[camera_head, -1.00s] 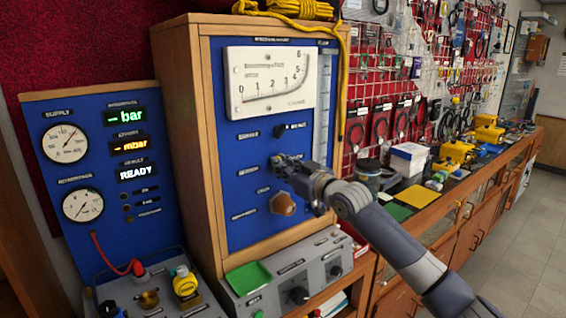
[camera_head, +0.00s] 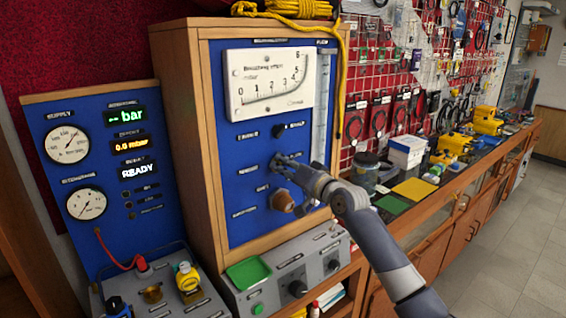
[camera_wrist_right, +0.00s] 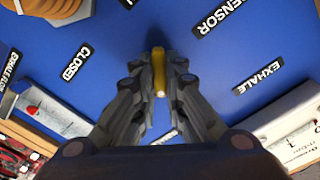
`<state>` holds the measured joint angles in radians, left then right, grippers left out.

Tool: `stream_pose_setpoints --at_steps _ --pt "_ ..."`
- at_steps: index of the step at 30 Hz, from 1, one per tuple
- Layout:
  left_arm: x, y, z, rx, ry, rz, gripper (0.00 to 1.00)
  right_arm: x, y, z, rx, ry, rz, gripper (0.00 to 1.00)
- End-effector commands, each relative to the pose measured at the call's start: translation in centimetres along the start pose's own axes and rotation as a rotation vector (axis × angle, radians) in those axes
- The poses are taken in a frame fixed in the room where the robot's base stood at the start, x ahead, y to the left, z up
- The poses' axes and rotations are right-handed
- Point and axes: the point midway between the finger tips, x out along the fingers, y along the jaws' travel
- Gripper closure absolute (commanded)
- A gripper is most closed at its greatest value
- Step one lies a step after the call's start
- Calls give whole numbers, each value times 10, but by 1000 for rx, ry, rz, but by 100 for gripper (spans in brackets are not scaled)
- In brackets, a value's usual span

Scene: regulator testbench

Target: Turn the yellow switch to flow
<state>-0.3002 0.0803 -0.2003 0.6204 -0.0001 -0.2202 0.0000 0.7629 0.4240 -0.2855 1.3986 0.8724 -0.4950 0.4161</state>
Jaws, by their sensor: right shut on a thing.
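The yellow switch (camera_wrist_right: 159,74) shows in the right wrist view as a narrow yellow lever on the blue panel. My right gripper (camera_wrist_right: 160,85) is shut on it, with a finger on each side. In the head view my right gripper (camera_head: 281,163) is at the middle of the blue panel (camera_head: 240,120), and its fingers hide the switch there. Labels reading SENSOR (camera_wrist_right: 215,28), EXHALE (camera_wrist_right: 258,77) and CLOSED (camera_wrist_right: 76,62) surround the switch in the wrist view. My left gripper is not in view.
A brown round knob (camera_head: 282,200) sits just below my right gripper. A black knob (camera_head: 279,131) is above it. A white scale gauge (camera_head: 268,82) fills the panel top. A grey control box (camera_head: 290,272) with a green tray (camera_head: 248,272) stands below.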

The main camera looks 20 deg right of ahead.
Motion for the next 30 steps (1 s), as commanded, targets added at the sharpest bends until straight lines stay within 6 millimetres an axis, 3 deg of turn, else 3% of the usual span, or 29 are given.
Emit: stream_pose_setpoints --at_steps 9,24,25,27,30 --pt "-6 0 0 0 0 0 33 0 1 0 103 -1 1 100" --pt "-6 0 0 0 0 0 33 0 1 0 121 -1 0 100" --pt "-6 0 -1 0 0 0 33 0 1 0 121 -1 0 85" --pt "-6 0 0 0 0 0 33 0 1 0 120 0 0 69" --pt "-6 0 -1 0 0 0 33 0 1 0 119 0 0 69"
